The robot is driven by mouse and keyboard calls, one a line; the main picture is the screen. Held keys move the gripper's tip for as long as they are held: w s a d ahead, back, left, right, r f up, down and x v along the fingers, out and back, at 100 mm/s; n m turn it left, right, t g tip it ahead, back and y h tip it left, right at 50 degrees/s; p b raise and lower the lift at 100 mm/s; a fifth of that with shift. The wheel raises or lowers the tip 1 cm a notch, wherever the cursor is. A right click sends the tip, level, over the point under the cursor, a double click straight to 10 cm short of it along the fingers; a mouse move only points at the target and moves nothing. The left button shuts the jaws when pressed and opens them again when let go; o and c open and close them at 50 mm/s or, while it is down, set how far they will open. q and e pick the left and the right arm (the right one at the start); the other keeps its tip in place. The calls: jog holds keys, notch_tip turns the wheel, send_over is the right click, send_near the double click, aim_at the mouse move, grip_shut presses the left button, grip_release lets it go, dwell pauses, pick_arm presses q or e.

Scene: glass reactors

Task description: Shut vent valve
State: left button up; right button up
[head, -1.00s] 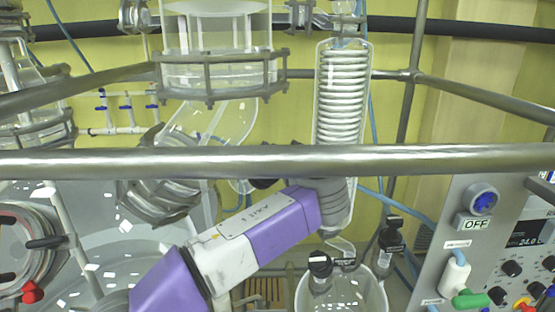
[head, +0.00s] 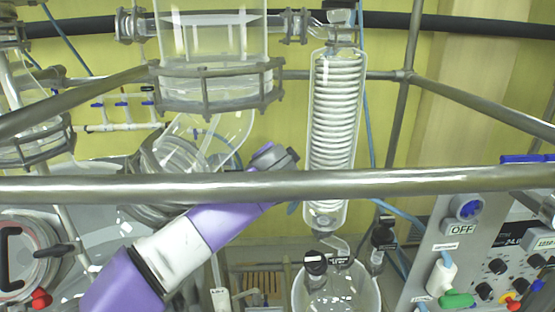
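I cannot tell which fitting is the vent valve, as the labels are too small to read. A black-capped fitting (head: 316,264) stands at the glass vessel below the coil condenser, and another black-capped fitting (head: 382,238) stands to its right. A green-handled tap (head: 457,300) is on the grey panel at the right. My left gripper (head: 279,157) is the dark end of the purple and white arm, just above the front rail and left of the condenser. It is apart from the black caps. Its fingers are not clear. My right gripper is not in view.
A metal rail (head: 420,181) crosses the whole view in front of the glassware. The coil condenser (head: 333,110) stands upright in the middle. A glass cylinder (head: 212,38) is to its left. The control panel (head: 424,262) with an OFF label is at right.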

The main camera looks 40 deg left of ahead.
pick_arm(q)
jog(key=shift+r, duration=0.1)
dwell(0.3)
jog(key=o, duration=1)
jog(key=shift+c, duration=0.2)
